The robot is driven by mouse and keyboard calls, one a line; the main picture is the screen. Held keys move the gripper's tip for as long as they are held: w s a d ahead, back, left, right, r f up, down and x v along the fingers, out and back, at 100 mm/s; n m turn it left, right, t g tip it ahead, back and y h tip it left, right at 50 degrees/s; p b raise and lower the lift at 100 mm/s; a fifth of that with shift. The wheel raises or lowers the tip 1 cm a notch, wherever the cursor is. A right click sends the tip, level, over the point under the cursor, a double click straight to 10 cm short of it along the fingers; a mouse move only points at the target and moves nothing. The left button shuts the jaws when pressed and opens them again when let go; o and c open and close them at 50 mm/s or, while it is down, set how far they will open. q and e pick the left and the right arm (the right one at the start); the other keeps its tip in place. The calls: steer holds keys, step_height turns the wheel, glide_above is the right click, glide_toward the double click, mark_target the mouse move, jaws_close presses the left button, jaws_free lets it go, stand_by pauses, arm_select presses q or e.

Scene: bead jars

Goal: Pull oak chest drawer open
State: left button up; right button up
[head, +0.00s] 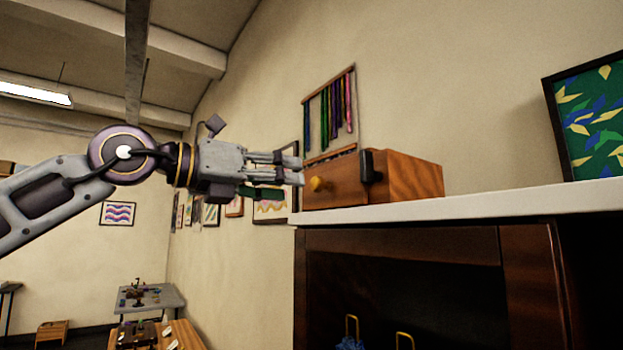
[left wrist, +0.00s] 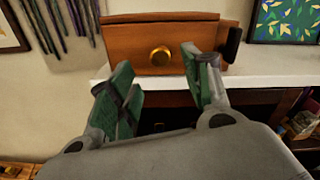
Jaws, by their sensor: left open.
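The oak chest (head: 412,178) is a small wooden box on a white shelf top. Its drawer front (head: 340,187) carries a round brass knob (head: 319,184). In the left wrist view the drawer front (left wrist: 190,42) faces me, with the knob (left wrist: 160,56) between and beyond the fingertips. The drawer appears to stand out a little from the chest body, with a dark piece (head: 368,167) at its edge. My left gripper (head: 297,169) is open and empty, just left of the drawer front; in the left wrist view its fingers (left wrist: 155,62) are spread. My right gripper is not in view.
The white shelf top (head: 480,202) ends close below the chest, over a dark wooden cabinet (head: 405,245). A framed leaf picture (head: 597,125) stands at the right. Coloured strips (head: 331,108) hang on the wall behind.

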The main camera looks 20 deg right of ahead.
mark_target(314, 184)
arm_select(q)
steer(key=shift+p+x, duration=1.05)
steer(key=shift+x, duration=2.4)
jaws_close()
